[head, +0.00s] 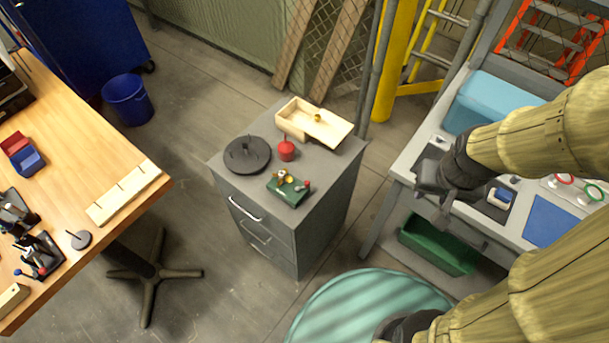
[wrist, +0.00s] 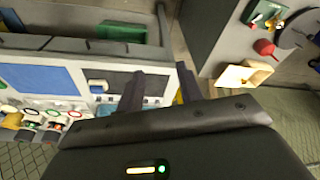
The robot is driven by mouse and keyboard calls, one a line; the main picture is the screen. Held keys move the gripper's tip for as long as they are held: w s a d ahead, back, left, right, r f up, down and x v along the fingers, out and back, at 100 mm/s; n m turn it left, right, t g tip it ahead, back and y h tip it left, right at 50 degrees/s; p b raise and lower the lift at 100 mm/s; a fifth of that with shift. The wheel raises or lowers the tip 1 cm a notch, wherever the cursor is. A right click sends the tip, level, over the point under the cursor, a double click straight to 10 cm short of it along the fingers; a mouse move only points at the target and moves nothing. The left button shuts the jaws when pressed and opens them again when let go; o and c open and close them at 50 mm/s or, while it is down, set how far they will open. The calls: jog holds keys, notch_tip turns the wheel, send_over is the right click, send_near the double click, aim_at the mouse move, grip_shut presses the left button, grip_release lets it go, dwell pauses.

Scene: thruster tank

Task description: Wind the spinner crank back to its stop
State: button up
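A small green-based device (head: 288,190) with brass parts and a red knob sits on the grey drawer cabinet; it looks most like the spinner with its crank, but the crank's angle is too small to read. It also shows at the top right of the wrist view (wrist: 262,12). My gripper (head: 432,196) is well to the right of it, above the near-left edge of the grey workbench. In the wrist view my gripper's two dark fingers (wrist: 162,88) stand apart with nothing between them. Nothing touches the device.
The cabinet top (head: 333,183) also holds a dark round disc (head: 247,155), a red knobbed object (head: 286,150) and a wooden box (head: 292,122) with its lid askew. The grey workbench (head: 402,165) is at right, a teal round surface (head: 365,305) below. Floor lies between cabinet and wooden table (head: 100,165).

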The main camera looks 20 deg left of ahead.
jog(key=n+g+b, duration=0.3)
jog(key=n+b, duration=0.2)
jog(key=n, duration=2.9)
send_over(307, 182)
notch_tip(307, 182, down, 9)
jog(key=shift+a+r, duration=0.1)
jog(key=shift+r, duration=0.05)
notch_tip(307, 182, down, 18)
jog(key=shift+w+r, duration=0.1)
jog(key=shift+r, duration=0.15)
jog(key=shift+c, duration=0.2)
